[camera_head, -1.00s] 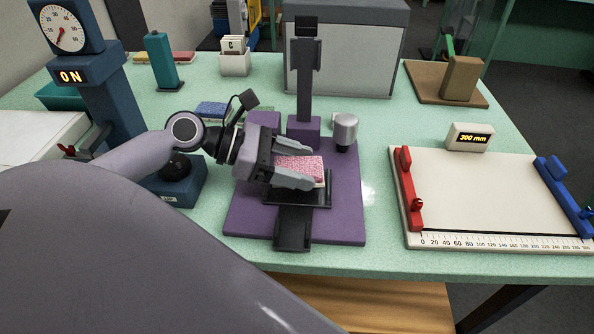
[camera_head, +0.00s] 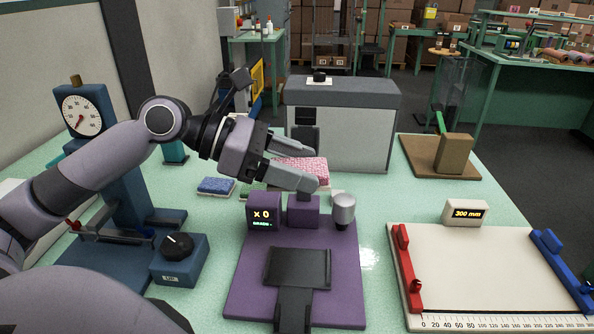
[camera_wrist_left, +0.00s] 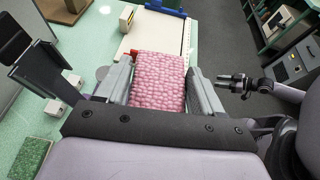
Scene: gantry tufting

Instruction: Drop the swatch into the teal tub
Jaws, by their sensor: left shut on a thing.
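The pink textured swatch (camera_head: 312,168) is between the fingers of my left gripper (camera_head: 310,166), which is shut on it. It is held in the air above the back of the purple stand (camera_head: 340,262), whose dark plate (camera_head: 298,267) is bare. In the left wrist view the swatch (camera_wrist_left: 157,82) lies between both fingers. The teal tub is not clearly visible; the dial column and my left arm cover the far left area. My right gripper (camera_wrist_left: 234,82) shows small at the right of the left wrist view; its opening is unclear.
The dial gauge column (camera_head: 88,112) stands left, with a blue knob box (camera_head: 180,260) in front. Blue (camera_head: 216,186) and green swatches lie behind the stand. A grey cabinet (camera_head: 360,120) is at the back. A measuring board (camera_head: 485,270) fills the right.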

